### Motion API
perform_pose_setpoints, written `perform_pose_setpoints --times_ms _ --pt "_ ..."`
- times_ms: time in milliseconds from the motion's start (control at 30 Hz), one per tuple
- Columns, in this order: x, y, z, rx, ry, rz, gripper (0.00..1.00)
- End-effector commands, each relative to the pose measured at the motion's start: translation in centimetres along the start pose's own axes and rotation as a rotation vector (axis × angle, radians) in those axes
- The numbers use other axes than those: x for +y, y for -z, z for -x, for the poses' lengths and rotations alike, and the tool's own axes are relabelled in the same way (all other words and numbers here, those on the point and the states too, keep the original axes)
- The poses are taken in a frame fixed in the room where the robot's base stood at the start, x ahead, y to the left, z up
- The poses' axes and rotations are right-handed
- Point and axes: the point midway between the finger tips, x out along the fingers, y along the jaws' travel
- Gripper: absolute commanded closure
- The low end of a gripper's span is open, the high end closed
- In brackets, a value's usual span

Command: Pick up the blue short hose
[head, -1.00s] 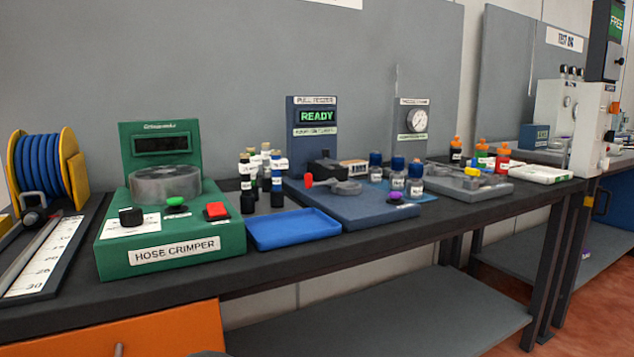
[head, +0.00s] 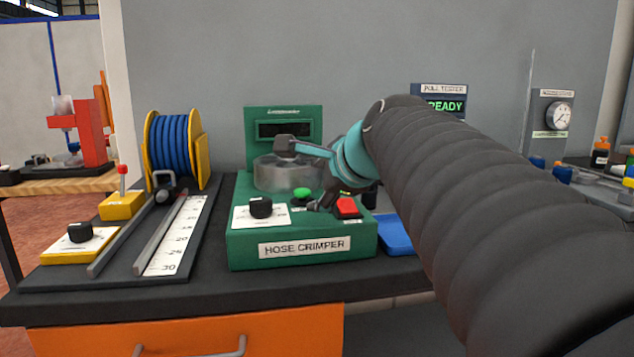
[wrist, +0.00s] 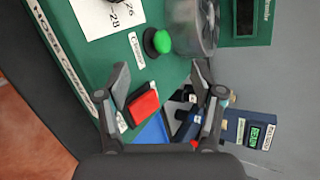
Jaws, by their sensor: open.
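I cannot make out a separate blue short hose in any view now. Blue hose (head: 174,145) is wound on the yellow-flanged reel at the left of the bench in the head view. My gripper (head: 298,175) is open and empty over the green hose crimper (head: 302,235). In the wrist view my gripper (wrist: 161,76) has its fingers spread, with nothing between them. The crimper's red button (wrist: 143,105) and green button (wrist: 159,41) show below and beyond the fingers.
A cutting rail and white ruler (head: 174,233) lie left of the crimper. A blue tray (head: 394,235) lies right of it, partly behind my arm. The pull tester (head: 440,98) stands behind. My arm hides much of the right bench.

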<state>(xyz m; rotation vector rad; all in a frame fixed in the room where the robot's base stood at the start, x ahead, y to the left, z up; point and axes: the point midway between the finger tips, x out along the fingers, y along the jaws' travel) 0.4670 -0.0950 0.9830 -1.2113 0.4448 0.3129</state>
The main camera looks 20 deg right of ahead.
Motion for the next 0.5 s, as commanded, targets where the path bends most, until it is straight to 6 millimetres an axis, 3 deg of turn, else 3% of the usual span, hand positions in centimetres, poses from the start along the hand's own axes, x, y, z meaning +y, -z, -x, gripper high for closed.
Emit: perform_pose_setpoints --times_ms 33,167,300,500 --pt "-1.1 2.0 -0.9 0.012 0.003 -0.130 0.33" --pt "-4.1 6.4 -2.2 0.009 0.019 -0.474 0.33" --pt "-7.2 12.0 -3.0 -0.011 0.056 -0.842 0.33" --pt "-7.0 20.6 -2.7 -0.039 0.082 -1.114 0.33"
